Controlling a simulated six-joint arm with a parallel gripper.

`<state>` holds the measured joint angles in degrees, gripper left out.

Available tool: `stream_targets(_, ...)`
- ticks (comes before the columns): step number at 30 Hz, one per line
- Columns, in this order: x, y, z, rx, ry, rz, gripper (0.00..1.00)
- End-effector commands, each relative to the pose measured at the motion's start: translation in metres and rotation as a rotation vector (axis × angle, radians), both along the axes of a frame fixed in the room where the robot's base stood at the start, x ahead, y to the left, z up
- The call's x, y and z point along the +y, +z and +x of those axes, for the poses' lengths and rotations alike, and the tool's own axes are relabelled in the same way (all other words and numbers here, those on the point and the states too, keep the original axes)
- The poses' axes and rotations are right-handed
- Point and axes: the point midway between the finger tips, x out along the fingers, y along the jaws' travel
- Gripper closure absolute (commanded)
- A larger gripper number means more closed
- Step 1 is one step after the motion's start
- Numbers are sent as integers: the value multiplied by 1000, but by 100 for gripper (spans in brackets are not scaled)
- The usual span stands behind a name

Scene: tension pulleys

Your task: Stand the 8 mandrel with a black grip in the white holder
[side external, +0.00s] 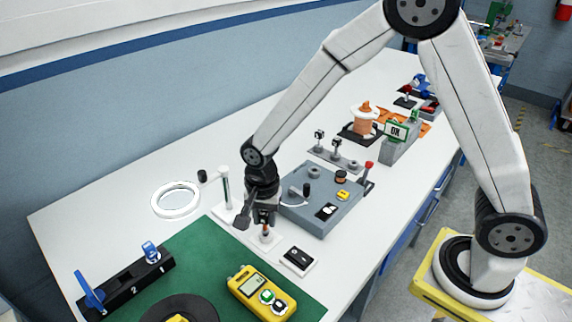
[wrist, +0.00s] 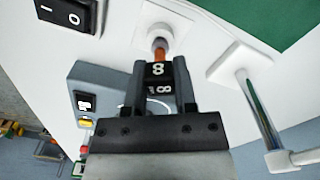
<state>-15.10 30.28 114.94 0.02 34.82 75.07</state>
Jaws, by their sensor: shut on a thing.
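The 8 mandrel has a black grip marked 8 (wrist: 158,70) and an orange shaft. My gripper (side external: 264,214) is shut on the black grip, with one finger on each side in the wrist view (wrist: 160,82). The orange shaft (side external: 266,231) points down, roughly upright, over the white holder (side external: 255,243). In the wrist view the shaft's end meets a grey ring on the holder (wrist: 178,20). I cannot tell how deep the tip sits in it, or whether it only touches.
A white post stand (side external: 226,190) stands just left of my gripper. A grey box (side external: 318,212) is behind right, and a switch plate (side external: 298,260) is in front right. A yellow meter (side external: 255,286) lies on the green mat (side external: 205,250). A white ring (side external: 176,199) lies farther left.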

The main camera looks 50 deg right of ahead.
Motion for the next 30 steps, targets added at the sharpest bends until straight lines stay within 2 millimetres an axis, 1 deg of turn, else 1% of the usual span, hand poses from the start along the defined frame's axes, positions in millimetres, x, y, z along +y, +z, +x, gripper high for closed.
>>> stream_targets(17,0,-2,0,-1,0,1,100)
stream_targets(30,0,-9,0,-1,0,1,100)
